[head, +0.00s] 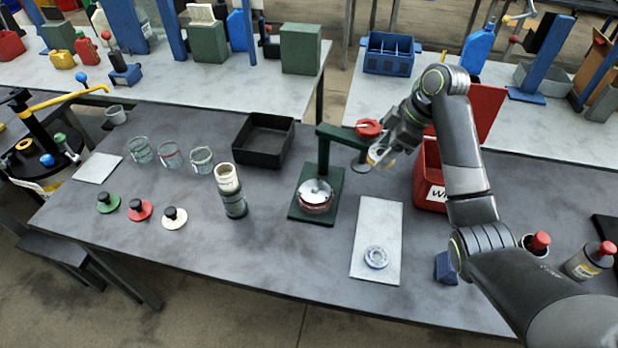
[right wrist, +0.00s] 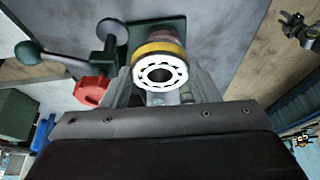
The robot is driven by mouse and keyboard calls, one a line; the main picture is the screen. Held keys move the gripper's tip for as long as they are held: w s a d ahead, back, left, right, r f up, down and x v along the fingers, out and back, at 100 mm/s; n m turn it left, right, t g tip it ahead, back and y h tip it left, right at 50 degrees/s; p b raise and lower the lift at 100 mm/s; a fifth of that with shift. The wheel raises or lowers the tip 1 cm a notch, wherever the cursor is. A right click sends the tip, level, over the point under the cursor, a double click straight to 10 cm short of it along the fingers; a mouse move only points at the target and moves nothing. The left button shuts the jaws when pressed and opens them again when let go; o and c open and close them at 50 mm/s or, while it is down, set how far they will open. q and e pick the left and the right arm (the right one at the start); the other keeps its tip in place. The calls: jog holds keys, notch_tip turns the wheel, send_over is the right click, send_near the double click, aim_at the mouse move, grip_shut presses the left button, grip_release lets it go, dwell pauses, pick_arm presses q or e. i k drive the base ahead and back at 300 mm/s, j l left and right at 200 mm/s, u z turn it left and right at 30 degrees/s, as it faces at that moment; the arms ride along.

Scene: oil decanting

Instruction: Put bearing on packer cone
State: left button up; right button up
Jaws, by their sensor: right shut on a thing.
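The bearing packer has a green base plate (head: 302,214) and post, with a silver cone (head: 316,190) in a reddish bowl. Its arm reaches right to a red knob (head: 368,128), which also shows in the right wrist view (right wrist: 92,88). My right gripper (head: 381,156) is shut on a bearing (right wrist: 158,75) with a yellow rim and a white ringed face. It holds the bearing in the air to the right of the cone, close to the knob. Whether gripper and knob touch is unclear. Another bearing (head: 376,257) lies on a pale mat (head: 374,225).
A black tray (head: 246,157), a grey cylinder with a cream top (head: 231,190), several glass jars (head: 171,155) and several knobbed lids (head: 140,210) stand to the left. A red bin (head: 425,185) stands right of the packer. Red-capped bottles (head: 585,261) are at far right.

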aim_at(315, 191)
jog(key=i+j+z, duration=0.2)
jog(key=j, duration=0.7)
jog(key=j+z, duration=0.2)
jog(key=j, duration=0.7)
jog(key=i+j+z, duration=0.1)
jog(key=j, duration=0.2)
jog(key=i+j+z, duration=0.1)
jog(key=j, duration=0.25)
jog(key=i, duration=0.1)
